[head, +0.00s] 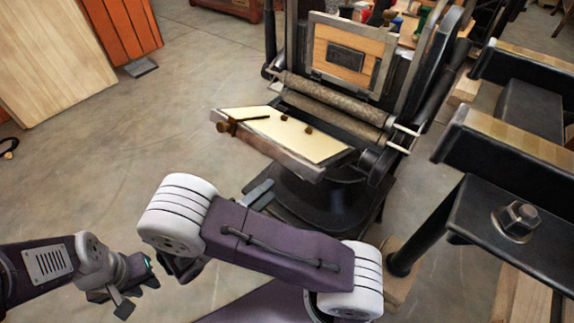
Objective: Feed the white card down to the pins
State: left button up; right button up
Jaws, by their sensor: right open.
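The hand press stands at upper centre in the head view. Its tilted bed holds a pale cream sheet (295,140). Small brown pins (308,130) sit on that sheet, and a dark bar with a brown knob (229,126) lies at its left edge. I cannot make out a separate white card. My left gripper (124,293) is at lower left, well away from the press; its jaw gap is unclear. My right gripper (260,195) is mostly hidden behind my purple arm link; its grey fingertips show open below the bed's front edge, apart from the pins.
Ink rollers (330,100) cross the press behind the bed, below an upright frame with a wooden-backed dark block (345,60). Black machinery with a large bolt (517,220) stands at right. A wooden panel (45,60) leans at upper left. The floor (120,150) left of the press is clear.

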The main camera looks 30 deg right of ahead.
jog(key=b+x, duration=0.2)
jog(key=x, duration=0.7)
jog(key=shift+w+d+b, duration=0.3)
jog(key=shift+d, duration=0.05)
jog(key=shift+r, duration=0.15)
grip_shut()
